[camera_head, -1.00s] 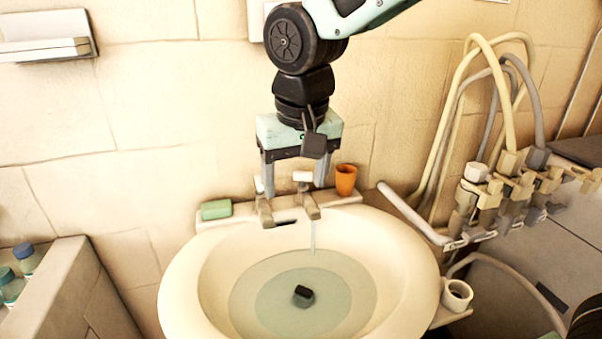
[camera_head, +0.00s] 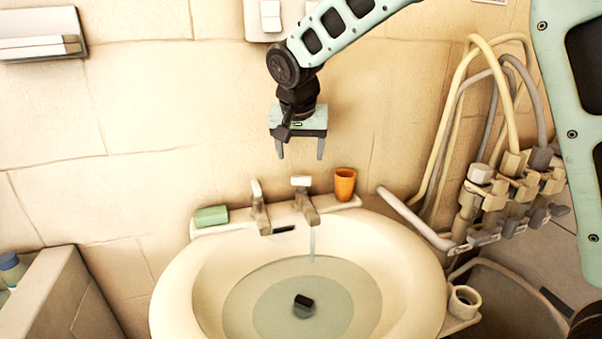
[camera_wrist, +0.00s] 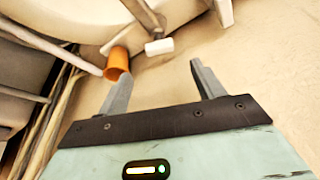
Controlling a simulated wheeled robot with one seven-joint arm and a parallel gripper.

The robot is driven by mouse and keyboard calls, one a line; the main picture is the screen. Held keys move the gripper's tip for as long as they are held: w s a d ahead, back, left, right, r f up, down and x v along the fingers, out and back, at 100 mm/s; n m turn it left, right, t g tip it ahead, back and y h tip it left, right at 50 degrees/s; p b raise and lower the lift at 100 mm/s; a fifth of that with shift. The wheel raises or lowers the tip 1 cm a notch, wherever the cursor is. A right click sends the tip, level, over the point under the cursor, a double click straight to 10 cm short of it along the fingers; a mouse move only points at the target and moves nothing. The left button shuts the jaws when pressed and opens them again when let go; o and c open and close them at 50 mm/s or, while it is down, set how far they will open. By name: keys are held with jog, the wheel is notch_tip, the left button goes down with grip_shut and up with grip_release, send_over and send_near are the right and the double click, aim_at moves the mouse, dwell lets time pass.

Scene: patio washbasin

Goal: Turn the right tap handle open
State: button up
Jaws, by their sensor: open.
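The right tap (camera_head: 306,206) stands on the back ledge of the washbasin (camera_head: 172,300), with a white handle (camera_head: 301,181) on top. A thin stream of water (camera_head: 312,243) falls from its spout into the bowl. The left tap (camera_head: 261,212) beside it has an upright white handle (camera_head: 256,190). My gripper (camera_head: 300,157) is open and empty, pointing down above the taps and clear of them. In the wrist view, the right tap's white handle (camera_wrist: 159,47) shows beyond the open fingers (camera_wrist: 163,85), touching neither.
An orange cup (camera_head: 345,184) stands right of the right tap, also in the wrist view (camera_wrist: 117,64). A green soap bar (camera_head: 212,216) lies at left. A dark object (camera_head: 304,305) is in the bowl's water. Pipes and valves (camera_head: 505,195) crowd the right.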

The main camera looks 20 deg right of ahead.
aim_at(302, 177)
jog(key=x, duration=0.8)
jog(key=c, duration=1)
